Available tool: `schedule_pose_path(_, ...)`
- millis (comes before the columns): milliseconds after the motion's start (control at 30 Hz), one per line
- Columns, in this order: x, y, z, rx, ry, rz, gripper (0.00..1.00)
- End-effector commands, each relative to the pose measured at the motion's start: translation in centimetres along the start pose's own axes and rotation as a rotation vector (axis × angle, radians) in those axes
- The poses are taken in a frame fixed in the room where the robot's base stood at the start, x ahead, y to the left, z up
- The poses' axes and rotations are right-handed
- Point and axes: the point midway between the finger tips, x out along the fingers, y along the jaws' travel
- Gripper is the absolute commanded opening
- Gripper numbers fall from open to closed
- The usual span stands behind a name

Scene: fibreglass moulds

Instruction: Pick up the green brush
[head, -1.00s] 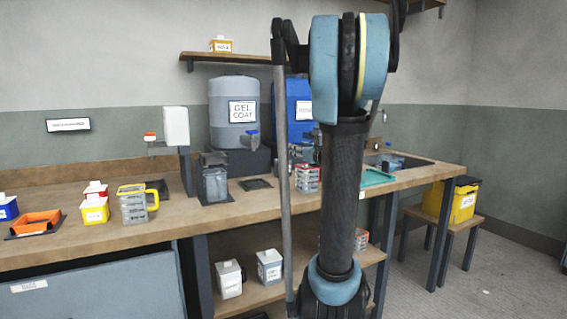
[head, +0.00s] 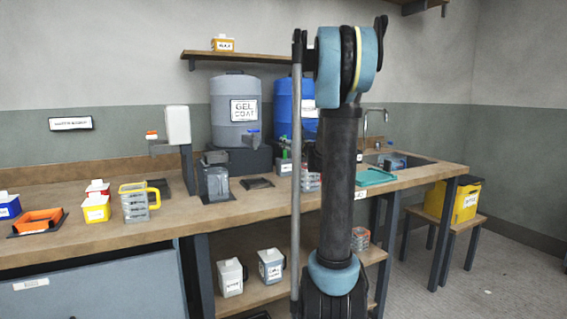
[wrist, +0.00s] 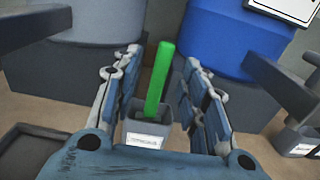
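The green brush (wrist: 158,80) stands upright in a small grey cup (wrist: 146,135) with a white label. In the wrist view its green handle rises between the two fingers of my gripper (wrist: 163,62), with a gap on each side. The gripper is open and holds nothing. In the head view the green brush (head: 285,152) shows as a thin upright strip above its cup (head: 285,168), just left of my arm. My arm hides most of the gripper there. The brush's lower end is hidden inside the cup.
The grey gel coat drum (head: 235,112) and a blue drum (head: 288,110) stand behind the brush on dark stands. A teal tray (head: 375,177) and the sink are to the right. A yellow-handled jug (head: 135,203) stands left.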

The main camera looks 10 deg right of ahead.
Motion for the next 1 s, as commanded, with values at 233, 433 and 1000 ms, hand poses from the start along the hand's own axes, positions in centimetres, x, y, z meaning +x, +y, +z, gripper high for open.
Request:
schedule_pose_path(233,1.0,-0.1,0.1,0.0,0.0,0.0,0.4)
schedule_pose_path(433,3.4,-0.3,0.3,0.0,0.0,0.002,0.4)
schedule_pose_path(1000,5.5,-0.2,0.3,0.0,0.0,0.001,0.08)
